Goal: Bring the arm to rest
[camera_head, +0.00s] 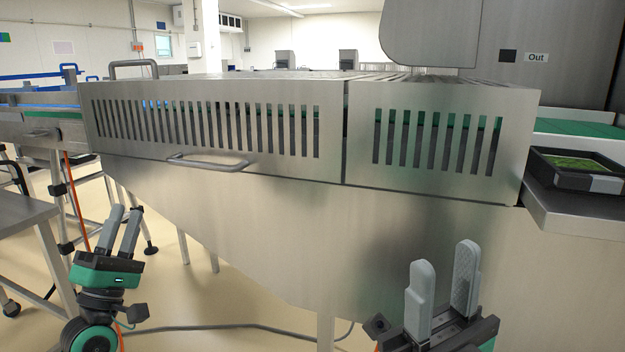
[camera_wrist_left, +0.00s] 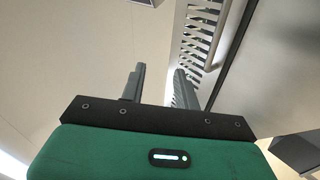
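My left gripper (camera_head: 120,232) is at the lower left of the head view, in front of the steel machine and below its handle. Its two grey fingers point up and stand apart with nothing between them. The left wrist view also shows this gripper (camera_wrist_left: 158,82), open and empty, with the slotted machine cover beyond it. My right gripper (camera_head: 443,285) is at the lower right of the head view, in front of the machine's plain lower panel. Its fingers point up, apart and empty. Neither gripper visibly touches anything.
The steel machine (camera_head: 270,215) with slotted covers fills the middle. Its handle (camera_head: 208,162) sticks out. A black tray with green content (camera_head: 572,163) sits on a steel ledge (camera_head: 590,215) at the right. A steel table (camera_head: 22,208) stands at the left. Floor between is open, with a cable.

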